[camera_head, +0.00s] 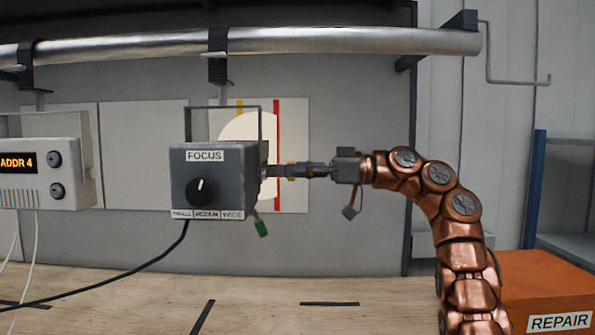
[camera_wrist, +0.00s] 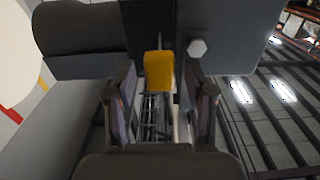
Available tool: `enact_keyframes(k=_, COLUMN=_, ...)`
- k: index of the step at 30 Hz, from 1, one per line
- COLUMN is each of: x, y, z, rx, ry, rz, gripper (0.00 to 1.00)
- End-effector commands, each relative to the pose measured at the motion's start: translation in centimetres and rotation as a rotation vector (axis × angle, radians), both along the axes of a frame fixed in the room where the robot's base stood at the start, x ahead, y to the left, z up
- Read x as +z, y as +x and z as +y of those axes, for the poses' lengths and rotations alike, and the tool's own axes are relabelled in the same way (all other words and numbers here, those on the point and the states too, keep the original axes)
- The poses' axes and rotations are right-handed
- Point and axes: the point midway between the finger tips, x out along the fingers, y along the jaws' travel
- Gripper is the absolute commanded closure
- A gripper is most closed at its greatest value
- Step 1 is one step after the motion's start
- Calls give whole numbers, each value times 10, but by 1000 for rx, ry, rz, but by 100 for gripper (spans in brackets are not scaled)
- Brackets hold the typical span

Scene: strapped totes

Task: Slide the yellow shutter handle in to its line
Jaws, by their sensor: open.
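The yellow shutter handle (camera_wrist: 158,70) shows in the wrist view as a small block between the two fingers of my gripper (camera_wrist: 161,98). Gaps show on both sides of it, so the fingers are open around it, not closed on it. In the head view my gripper (camera_head: 280,171) reaches in from the right, at the right side of the grey FOCUS lamp (camera_head: 186,170). The handle is largely hidden there. On the white panel (camera_head: 297,130) behind, a round pale light patch (camera_head: 232,128) lies near a red line (camera_head: 277,112) and a yellow line (camera_head: 240,104).
A green tab (camera_head: 261,228) hangs below the lamp's right side. The lamp hangs from a metal pipe (camera_head: 340,40). A white ADDR 4 unit (camera_head: 60,185) is at left. A black cable (camera_head: 150,261) runs down to the wooden surface. An orange REPAIR box (camera_head: 545,275) stands at right.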

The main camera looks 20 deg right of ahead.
Motion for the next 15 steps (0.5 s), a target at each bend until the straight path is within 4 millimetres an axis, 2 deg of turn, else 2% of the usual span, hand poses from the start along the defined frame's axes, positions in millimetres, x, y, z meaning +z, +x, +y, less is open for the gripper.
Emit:
enact_keyframes(k=2, x=0, y=0, z=0, rx=0, ry=0, rz=0, gripper=48)
enact_keyframes(k=15, x=0, y=0, z=0, rx=0, ry=0, rz=0, gripper=94)
